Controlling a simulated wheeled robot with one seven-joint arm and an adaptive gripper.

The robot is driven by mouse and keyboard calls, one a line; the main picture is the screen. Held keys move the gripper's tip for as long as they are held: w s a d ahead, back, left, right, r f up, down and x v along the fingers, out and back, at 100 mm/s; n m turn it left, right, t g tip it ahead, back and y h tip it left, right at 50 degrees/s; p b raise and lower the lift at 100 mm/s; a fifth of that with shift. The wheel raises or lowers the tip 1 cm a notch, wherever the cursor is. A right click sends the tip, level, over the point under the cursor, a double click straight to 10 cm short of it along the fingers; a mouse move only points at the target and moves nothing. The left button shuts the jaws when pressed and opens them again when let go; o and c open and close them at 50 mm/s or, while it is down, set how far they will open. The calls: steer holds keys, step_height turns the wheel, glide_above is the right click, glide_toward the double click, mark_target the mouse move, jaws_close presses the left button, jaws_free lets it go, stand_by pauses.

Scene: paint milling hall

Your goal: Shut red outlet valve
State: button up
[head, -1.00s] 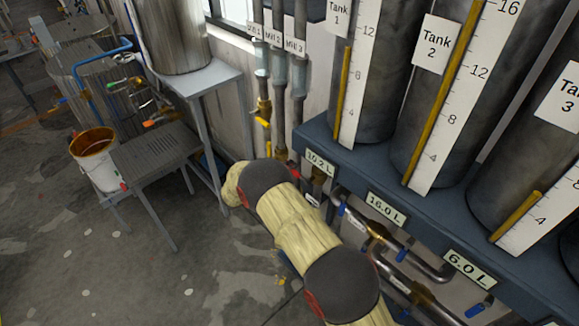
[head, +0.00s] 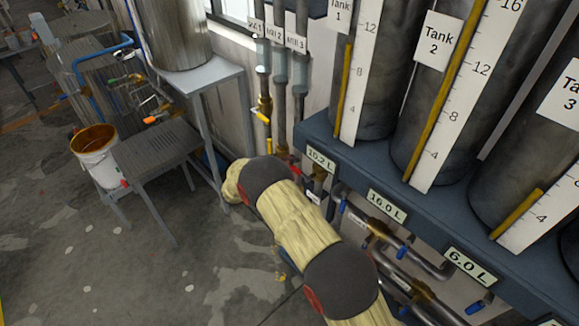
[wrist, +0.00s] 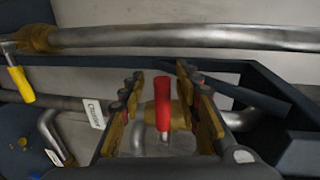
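The red valve handle (wrist: 163,98) stands upright in the middle of the wrist view, in front of a brass valve body on a grey pipe. My gripper (wrist: 160,84) is open, with one finger on each side of the handle. A gap shows between the handle and each finger, so it does not look gripped. In the head view my arm covers the gripper. Part of the handle's lower end and the valve body is hidden by the gripper parts.
A yellow valve handle (wrist: 20,84) hangs at the left in the wrist view, and a long pipe (wrist: 190,38) crosses above the gripper. In the head view, the blue tank stand (head: 400,200) is right of my arm. A grey table (head: 203,78) and a white bucket (head: 97,160) stand left.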

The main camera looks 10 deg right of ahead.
steer(key=v, duration=1.2)
steer(key=shift+w, duration=0.1)
stand_by(0.4)
